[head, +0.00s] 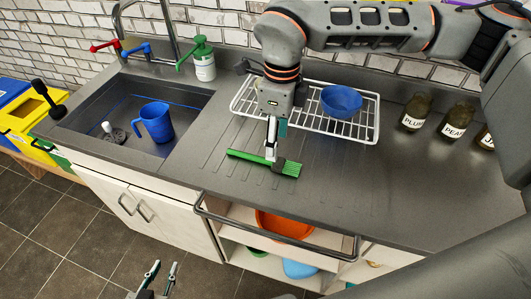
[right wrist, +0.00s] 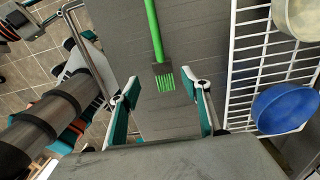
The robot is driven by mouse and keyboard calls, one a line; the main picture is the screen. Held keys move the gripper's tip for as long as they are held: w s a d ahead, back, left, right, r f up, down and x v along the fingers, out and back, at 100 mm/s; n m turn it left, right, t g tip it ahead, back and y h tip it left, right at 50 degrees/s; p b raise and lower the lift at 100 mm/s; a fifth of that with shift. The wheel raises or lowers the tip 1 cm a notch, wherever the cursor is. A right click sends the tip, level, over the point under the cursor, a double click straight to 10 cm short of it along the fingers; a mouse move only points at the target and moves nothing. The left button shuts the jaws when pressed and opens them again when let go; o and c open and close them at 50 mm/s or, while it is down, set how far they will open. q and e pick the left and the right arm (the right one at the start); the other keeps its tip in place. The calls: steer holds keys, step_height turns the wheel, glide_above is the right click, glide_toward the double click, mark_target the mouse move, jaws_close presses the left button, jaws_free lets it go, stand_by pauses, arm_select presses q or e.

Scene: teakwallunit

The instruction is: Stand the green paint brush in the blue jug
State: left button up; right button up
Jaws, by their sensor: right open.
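The green paint brush (head: 250,157) lies flat on the grey drainboard, its handle to the left and its green bristles to the right. My right gripper (head: 271,154) points down over the brush in the head view. In the right wrist view the brush (right wrist: 154,30) shows ahead, between the two spread fingers of the right gripper (right wrist: 164,84), which hold nothing.
A white wire rack (head: 300,122) with a blue bowl (head: 341,101) stands behind my right gripper; both show in the right wrist view. A green-topped soap bottle (head: 204,68) and labelled jars (head: 415,112) line the back. A dark-handled plunger-like thing (head: 112,132) is beside the jug.

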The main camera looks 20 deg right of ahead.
mark_target(278, 162)
steer(key=shift+w+d+f, duration=0.1)
steer(key=shift+w+d, duration=0.15)
steer(key=shift+d, duration=0.05)
steer(key=f, duration=0.2)
steer(key=f+p, duration=0.1)
steer(key=f, duration=0.4)
steer(key=shift+s+f, duration=0.15)
steer(key=shift+s, duration=0.15)
steer(key=c, duration=1.2)
